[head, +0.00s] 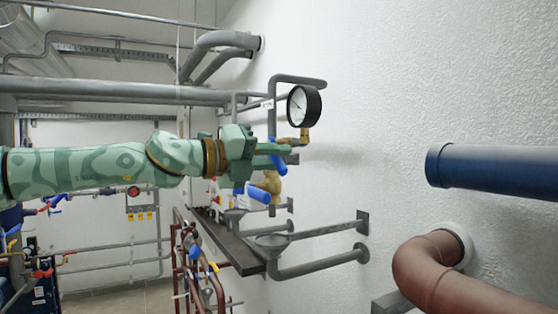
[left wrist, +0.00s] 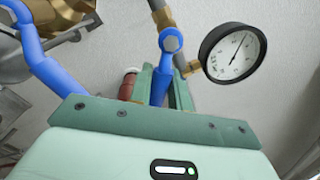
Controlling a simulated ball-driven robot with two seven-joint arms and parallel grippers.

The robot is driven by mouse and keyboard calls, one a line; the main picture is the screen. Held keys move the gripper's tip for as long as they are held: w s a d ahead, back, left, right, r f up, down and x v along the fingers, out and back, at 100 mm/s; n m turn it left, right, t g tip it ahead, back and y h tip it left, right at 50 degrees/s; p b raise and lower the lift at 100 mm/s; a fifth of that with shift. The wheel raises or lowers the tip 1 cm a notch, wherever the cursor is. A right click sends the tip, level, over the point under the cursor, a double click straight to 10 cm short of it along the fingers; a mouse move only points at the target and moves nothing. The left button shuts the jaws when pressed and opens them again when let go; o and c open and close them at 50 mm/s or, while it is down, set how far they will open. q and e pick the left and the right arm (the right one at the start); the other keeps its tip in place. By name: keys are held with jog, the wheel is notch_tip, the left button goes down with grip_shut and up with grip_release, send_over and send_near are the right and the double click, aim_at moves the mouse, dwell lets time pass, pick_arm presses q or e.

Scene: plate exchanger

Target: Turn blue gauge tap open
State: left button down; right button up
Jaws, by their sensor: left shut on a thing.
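My left gripper (head: 284,150) reaches in from the left in the head view and is shut on the blue gauge tap (head: 278,163), just below the gauge. In the left wrist view the blue gauge tap (left wrist: 169,42) runs down between the green fingers of my left gripper (left wrist: 163,88); its round end shows above them. The round pressure gauge (head: 304,106) with a white dial and black rim stands on a brass fitting (head: 305,135). The gauge (left wrist: 233,53) also shows in the left wrist view. My right gripper is not in view.
A second blue handle (head: 260,194) sits on a brass valve (head: 272,180) just below the gripper. A grey funnel (head: 272,240) and pipes (head: 320,262) are lower down. A blue pipe (head: 490,170) and a red-brown pipe (head: 440,272) project at the right.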

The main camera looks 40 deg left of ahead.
pick_arm(q)
jog(key=shift+d+r+n, duration=0.2)
jog(key=shift+r+n, duration=0.2)
jog(key=shift+n, duration=0.5)
jog(key=shift+s+d+r+n+p, duration=0.1)
jog(key=shift+r+n+p, duration=0.3)
jog(key=shift+n, duration=0.5)
jog(key=shift+d+r+n+p, duration=0.1)
jog(key=shift+r+n+p, duration=0.25)
jog(key=shift+n, duration=0.55)
jog(key=shift+r+n+p, duration=0.15)
jog(key=shift+n+p, duration=0.25)
jog(key=shift+n, duration=0.5)
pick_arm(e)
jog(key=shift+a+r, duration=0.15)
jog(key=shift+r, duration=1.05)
pick_arm(q)
jog(key=c, duration=1.3)
grip_release()
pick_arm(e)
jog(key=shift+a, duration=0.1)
